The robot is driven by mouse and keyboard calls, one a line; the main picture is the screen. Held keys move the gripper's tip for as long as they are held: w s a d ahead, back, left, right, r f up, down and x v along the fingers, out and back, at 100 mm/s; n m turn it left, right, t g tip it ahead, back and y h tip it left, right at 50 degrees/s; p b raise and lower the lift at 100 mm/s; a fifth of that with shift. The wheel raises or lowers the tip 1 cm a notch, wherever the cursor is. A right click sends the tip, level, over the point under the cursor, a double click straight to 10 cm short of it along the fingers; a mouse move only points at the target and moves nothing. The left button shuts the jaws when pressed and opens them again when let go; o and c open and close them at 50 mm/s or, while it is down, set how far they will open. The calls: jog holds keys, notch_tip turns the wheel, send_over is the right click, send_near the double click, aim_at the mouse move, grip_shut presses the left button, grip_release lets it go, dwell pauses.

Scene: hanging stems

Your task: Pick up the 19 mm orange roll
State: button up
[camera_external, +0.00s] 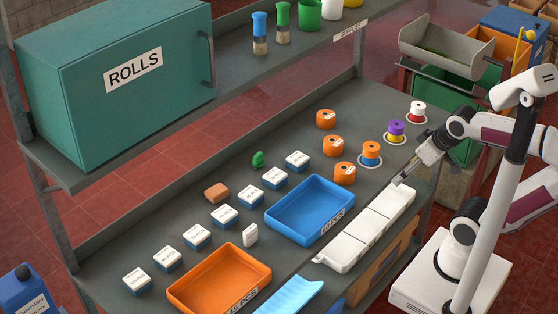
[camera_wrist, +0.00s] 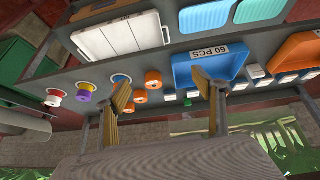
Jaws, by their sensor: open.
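Three orange rolls with white labels stand in a row on the grey bench in the external view: a far one (camera_external: 326,119), a middle one (camera_external: 333,146) and a near one (camera_external: 344,173). Their labels are too small to tell which is 19 mm. The wrist view shows orange rolls too, one of them (camera_wrist: 153,79) between the finger lines and farther off. My gripper (camera_external: 402,180) is to the right of the rolls, over the bench's right side near the white lidded case. Its two fingers also show in the wrist view (camera_wrist: 160,84), spread apart with nothing held.
Spools on round bases, orange-blue (camera_external: 370,154), purple-yellow (camera_external: 396,130) and white-red (camera_external: 418,111), stand close to the rolls. A blue tray (camera_external: 270,213), white case (camera_external: 345,251) and orange tray (camera_external: 172,292) lie nearby. A shelf with a green ROLLS cabinet (camera_external: 160,105) overhangs the back.

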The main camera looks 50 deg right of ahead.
aim_at(345, 173)
jog(key=w+d+f+n+t+h, duration=0.1)
jog(key=w+d+t, duration=0.1)
jog(key=w+d, duration=0.7)
jog(key=w+d+f+n+t+h, duration=0.15)
jog(key=w+d, duration=0.45)
jog(key=w, duration=0.6)
jog(key=w+a+f+n+y, duration=0.1)
jog(key=f+y, duration=0.2)
jog(key=a+f+n+t+y, duration=0.1)
jog(key=f+n+y, duration=0.1)
jog(key=f+y, duration=0.1)
jog(key=w+a+f+n+y, duration=0.1)
jog(key=a+f+y, duration=0.1)
jog(key=f, duration=0.3)
jog(key=shift+w+f+n+t+y, duration=0.25)
jog(key=shift+w+t+y, duration=0.1)
jog(key=shift+y, duration=0.2)
jog(key=s, duration=0.1)
jog(key=s+f+y, duration=0.1)
jog(key=s, duration=0.1)
jog(key=shift+s+a+f, duration=0.1)
jog(key=shift+a+f, duration=0.05)
jog(key=shift+f, duration=0.2)
jog(key=shift+s+d+f+y, duration=0.2)
jog(key=shift+s+f+y, duration=0.1)
jog(key=shift+s, duration=0.2)
jog(key=shift+w, duration=0.1)
jog(key=shift+x, duration=1.25)
